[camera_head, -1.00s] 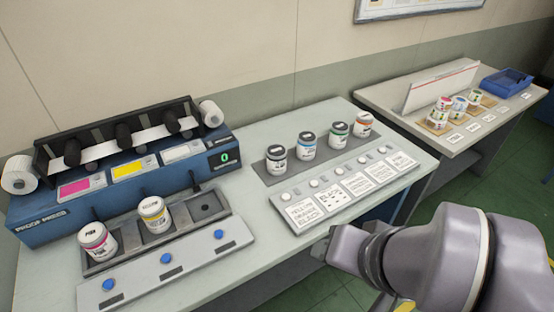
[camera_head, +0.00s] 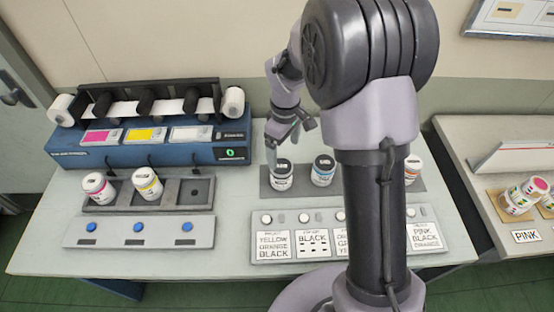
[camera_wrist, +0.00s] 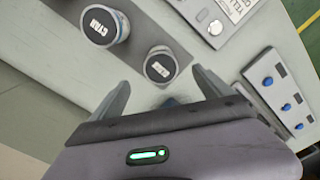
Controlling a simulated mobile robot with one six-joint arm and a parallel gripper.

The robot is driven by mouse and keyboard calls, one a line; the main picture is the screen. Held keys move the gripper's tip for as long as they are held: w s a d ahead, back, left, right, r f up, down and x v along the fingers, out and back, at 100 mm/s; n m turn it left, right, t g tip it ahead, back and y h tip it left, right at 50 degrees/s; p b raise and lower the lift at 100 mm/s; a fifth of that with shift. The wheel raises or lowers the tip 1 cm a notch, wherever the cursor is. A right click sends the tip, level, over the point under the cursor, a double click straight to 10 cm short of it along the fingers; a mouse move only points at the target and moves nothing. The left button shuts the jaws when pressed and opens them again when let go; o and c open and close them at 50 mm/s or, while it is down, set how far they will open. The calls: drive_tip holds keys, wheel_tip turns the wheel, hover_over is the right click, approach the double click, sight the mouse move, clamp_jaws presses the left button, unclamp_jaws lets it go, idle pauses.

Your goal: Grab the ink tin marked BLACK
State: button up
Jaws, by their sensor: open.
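A white tin with a dark band and dark lid (camera_head: 281,174) stands upright at the left end of the dark strip on the middle table. It matches BLACK by its dark colour; its lid lettering is small in the wrist view (camera_wrist: 161,66). My gripper (camera_head: 283,147) is just above this tin. In the wrist view my open gripper (camera_wrist: 161,80) has the tin's top between and just beyond its fingertips. The tin marked CYAN (camera_head: 323,170) stands to its right and also shows in the wrist view (camera_wrist: 104,26).
An orange-banded tin (camera_head: 412,169) stands farther right, and my arm hides part of the strip. A button panel with recipe cards (camera_head: 312,244) lies in front. The blue press (camera_head: 130,150) is on the left, with a pink tin (camera_head: 98,188) and a yellow tin (camera_head: 147,184) before it.

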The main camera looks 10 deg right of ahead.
sight(283, 167)
wheel_tip(283, 167, down, 8)
drive_tip(key=shift+r+b, duration=0.15)
drive_tip(key=shift+b, duration=1)
drive_tip(key=f+b, duration=0.2)
drive_tip(key=f, duration=0.3)
drive_tip(key=shift+w+a+f+b, duration=0.2)
drive_tip(key=shift+w+b, duration=0.1)
drive_tip(key=shift+b, duration=0.1)
drive_tip(key=shift+r, duration=0.15)
drive_tip(key=shift+c, duration=1.1)
clamp_jaws()
drive_tip(key=shift+r, duration=0.1)
